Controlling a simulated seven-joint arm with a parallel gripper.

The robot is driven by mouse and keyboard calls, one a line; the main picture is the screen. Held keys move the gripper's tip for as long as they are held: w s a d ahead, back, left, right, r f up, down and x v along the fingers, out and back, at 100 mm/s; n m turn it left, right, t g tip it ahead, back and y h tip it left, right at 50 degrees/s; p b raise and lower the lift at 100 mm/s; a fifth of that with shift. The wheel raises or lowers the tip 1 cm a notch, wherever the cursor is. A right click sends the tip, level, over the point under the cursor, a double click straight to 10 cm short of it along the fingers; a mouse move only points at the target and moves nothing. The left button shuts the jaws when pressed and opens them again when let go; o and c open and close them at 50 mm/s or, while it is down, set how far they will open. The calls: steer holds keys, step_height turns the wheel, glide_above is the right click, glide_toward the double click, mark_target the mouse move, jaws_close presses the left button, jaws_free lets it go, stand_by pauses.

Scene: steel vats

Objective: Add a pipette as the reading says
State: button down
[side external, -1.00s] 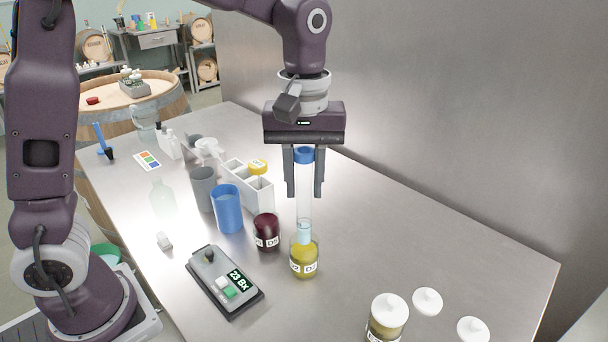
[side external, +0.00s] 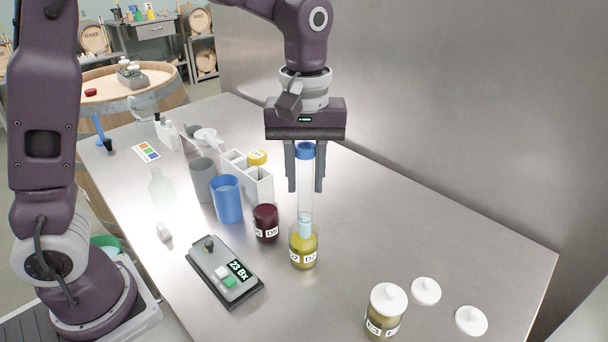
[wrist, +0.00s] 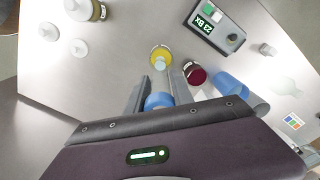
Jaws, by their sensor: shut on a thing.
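My gripper (side external: 305,185) is shut on a clear pipette (side external: 305,195) with a blue top, held upright. Its blue top also shows between the fingers in the wrist view (wrist: 159,101). The pipette's lower end is at the mouth of a jar of yellow liquid (side external: 303,252); how deep it reaches is hard to tell. The jar's label seems to read D2. It also shows in the wrist view (wrist: 160,57). The grey meter (side external: 224,272) in front reads "23 Bx", and it shows in the wrist view (wrist: 216,24).
A dark red jar (side external: 265,222) stands close left of the yellow jar. Behind it are a blue cup (side external: 227,200), a grey cup (side external: 202,180) and a white rack (side external: 258,185). A white-lidded jar (side external: 386,312) and two white lids (side external: 426,291) (side external: 471,320) lie front right.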

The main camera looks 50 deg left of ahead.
mark_target(310, 145)
steer(key=shift+w+d, duration=0.15)
steer(key=shift+w, duration=0.6)
stand_by(3.5)
steer(key=shift+s, duration=0.4)
stand_by(1.5)
steer(key=shift+r, duration=2.6)
